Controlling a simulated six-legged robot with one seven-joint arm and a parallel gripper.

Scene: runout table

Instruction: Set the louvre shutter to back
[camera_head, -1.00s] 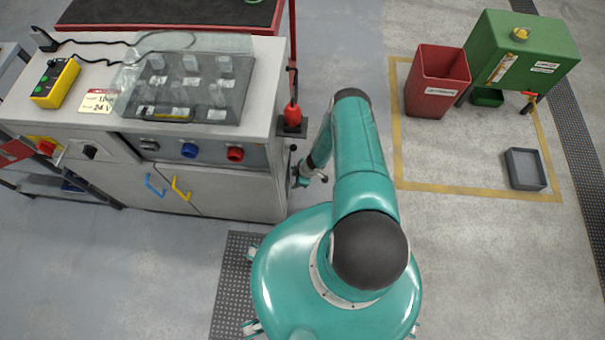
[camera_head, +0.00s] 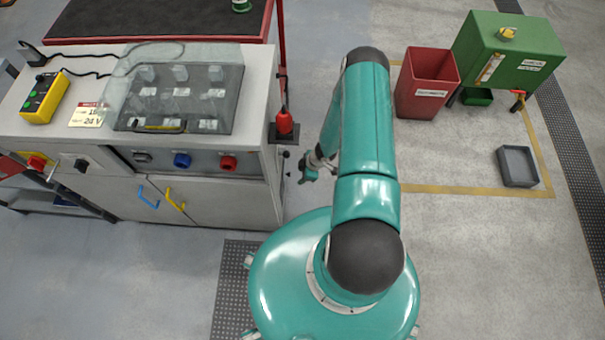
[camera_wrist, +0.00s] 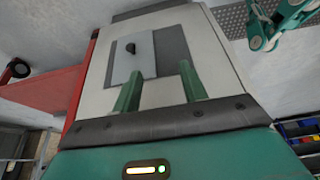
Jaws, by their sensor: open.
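In the wrist view a pale plate with a dark knob (camera_wrist: 130,47) lies over the left part of a darker grey panel (camera_wrist: 172,45) on the cabinet's side. I take this plate to be the louvre shutter (camera_wrist: 122,66); no slats can be made out. My gripper (camera_wrist: 160,68) is open and empty, its two green fingers pointing at the panel, with the plate towards the left finger. In the head view my gripper (camera_head: 312,168) is beside the cabinet's right side, apart from it. That side is seen nearly edge-on there, and the shutter cannot be made out.
The cabinet (camera_head: 225,205) has a clear cover (camera_head: 185,85), knobs and blue and yellow handles. A red plug-like object (camera_head: 285,122) sticks out at its right edge. A red bin (camera_head: 428,82), green tank (camera_head: 507,50) and grey tray (camera_head: 517,166) stand right. Floor between is clear.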

